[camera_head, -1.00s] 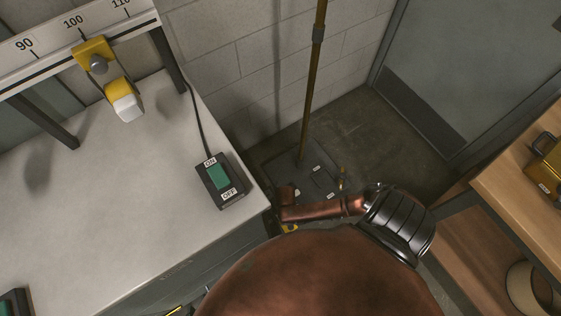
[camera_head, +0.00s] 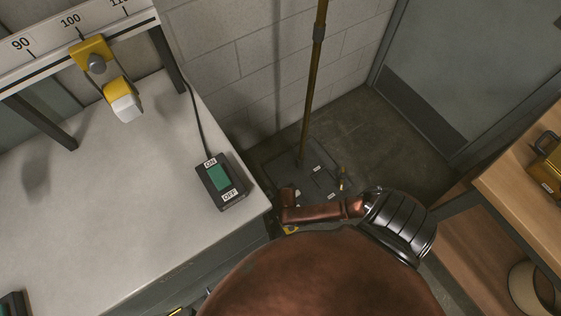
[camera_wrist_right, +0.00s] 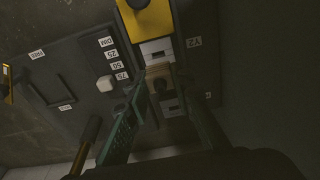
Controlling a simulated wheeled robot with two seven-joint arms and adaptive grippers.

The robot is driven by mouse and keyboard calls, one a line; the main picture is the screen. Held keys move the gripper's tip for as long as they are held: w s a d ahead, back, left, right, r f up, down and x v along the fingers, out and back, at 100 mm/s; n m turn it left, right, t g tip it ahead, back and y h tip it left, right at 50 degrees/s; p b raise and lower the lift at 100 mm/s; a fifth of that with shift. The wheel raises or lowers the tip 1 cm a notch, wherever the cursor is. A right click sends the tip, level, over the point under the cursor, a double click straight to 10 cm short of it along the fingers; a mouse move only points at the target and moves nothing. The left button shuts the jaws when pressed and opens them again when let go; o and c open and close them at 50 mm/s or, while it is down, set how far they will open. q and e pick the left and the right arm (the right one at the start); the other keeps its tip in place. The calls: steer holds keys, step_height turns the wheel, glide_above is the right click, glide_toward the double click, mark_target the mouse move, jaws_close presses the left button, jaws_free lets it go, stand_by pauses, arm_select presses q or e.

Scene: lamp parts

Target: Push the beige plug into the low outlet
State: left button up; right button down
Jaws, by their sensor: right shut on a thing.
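In the right wrist view my right gripper (camera_wrist_right: 162,92) is shut on the beige plug (camera_wrist_right: 157,72), its green-tinted fingers on either side. The plug is dim and partly hidden between them. A pale socket block (camera_wrist_right: 156,49) lies just beyond the plug, below a yellow block (camera_wrist_right: 146,18). I cannot tell whether it is the low outlet, or whether plug and block touch. In the head view a small dark and yellow tip, which seems to be my left gripper (camera_head: 180,311), shows at the bottom edge.
A dark labelled base plate (camera_head: 308,165) with an upright pole (camera_head: 313,70) stands on the floor by the wall. A white-topped bench (camera_head: 110,190) carries a switch box (camera_head: 221,182). A wooden shelf (camera_head: 515,170) is at the right. The wrist view shows a dark labelled panel (camera_wrist_right: 85,65).

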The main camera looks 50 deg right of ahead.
steer(key=shift+f+b, duration=0.45)
steer(key=shift+f, duration=0.75)
steer(key=shift+f+b, duration=0.45)
steer(key=shift+f, duration=0.5)
steer(key=shift+a+f, duration=0.1)
steer(key=shift+f, duration=0.6)
stand_by(1.8)
steer(key=c, duration=1.6)
jaws_free()
steer(key=shift+r, duration=0.15)
step_height(320, 180, up, 12)
steer(key=s, duration=0.1)
steer(key=shift+s, duration=0.2)
steer(key=shift+a, duration=0.1)
